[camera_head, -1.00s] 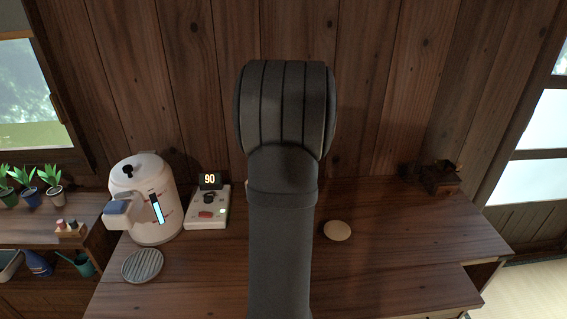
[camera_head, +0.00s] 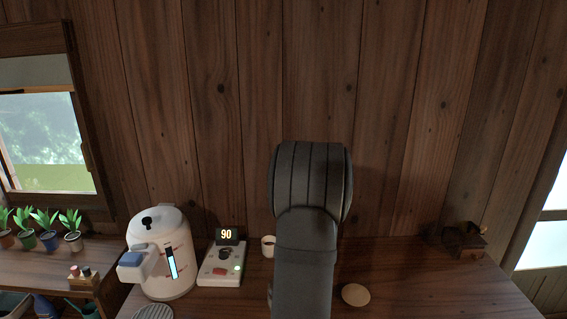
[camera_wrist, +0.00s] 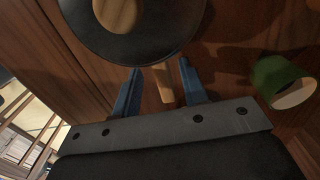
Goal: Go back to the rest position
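My gripper (camera_wrist: 160,66) shows in the wrist view with two blue fingers spread apart and nothing held between them. A light wooden stick-like piece (camera_wrist: 164,84) shows in the gap, clear of both fingers. A dark round thing with a wooden disc in its middle (camera_wrist: 158,40) lies beyond the fingertips. A green cup-like thing (camera_wrist: 278,80) is at the right. In the head view my arm stands in the middle and my gripper is hidden.
A white kettle (camera_head: 150,262) stands on the counter, left of a control box showing 90 (camera_head: 222,262). A white cup (camera_head: 268,246) is just left of my arm. A round pale disc (camera_head: 355,295) lies right of it. A dark wooden box (camera_head: 460,240) is at the back right.

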